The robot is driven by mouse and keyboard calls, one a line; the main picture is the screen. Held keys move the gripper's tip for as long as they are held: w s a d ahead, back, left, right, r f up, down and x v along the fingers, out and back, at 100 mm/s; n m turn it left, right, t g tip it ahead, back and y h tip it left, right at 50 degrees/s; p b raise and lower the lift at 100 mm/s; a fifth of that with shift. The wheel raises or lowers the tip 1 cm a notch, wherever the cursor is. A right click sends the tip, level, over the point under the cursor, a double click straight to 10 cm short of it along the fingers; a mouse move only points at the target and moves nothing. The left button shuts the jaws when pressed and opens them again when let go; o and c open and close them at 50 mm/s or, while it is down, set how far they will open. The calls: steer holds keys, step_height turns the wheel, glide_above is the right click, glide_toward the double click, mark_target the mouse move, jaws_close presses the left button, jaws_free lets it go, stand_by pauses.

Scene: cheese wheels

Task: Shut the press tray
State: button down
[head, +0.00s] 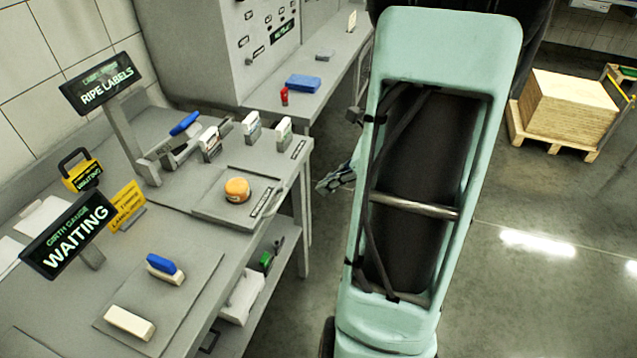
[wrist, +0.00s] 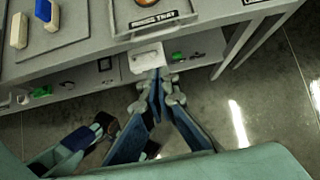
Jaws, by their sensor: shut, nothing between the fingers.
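The press tray (head: 212,208) is a flat grey tray at the bench's front edge in the head view, with a round orange cheese wheel (head: 237,190) on it. In the wrist view, the tray's labelled front (wrist: 153,21) is at the top, with the rest cut off by the frame. My gripper (wrist: 159,72) is shut and empty, in front of the bench and below the tray label in the picture. I see no contact with the tray. In the head view, my gripper (head: 328,184) shows only partly beside my arm, which hides the rest.
A white box (head: 243,297) and a green item (head: 266,260) are on the lower shelf. A pallet (head: 557,142) stands at the right. The floor before the bench is clear.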

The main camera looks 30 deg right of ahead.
mark_target(236, 185)
steer(key=w+a+r+x, duration=0.1)
steer(key=x, duration=1)
steer(key=shift+w+r, duration=0.25)
steer(key=shift+w, duration=0.05)
steer(key=shift+a, duration=0.1)
steer(key=w+a, duration=0.3)
steer(key=w, duration=0.1)
steer(key=w+a, duration=0.6)
steer(key=w, duration=0.1)
steer(key=shift+w, duration=0.3)
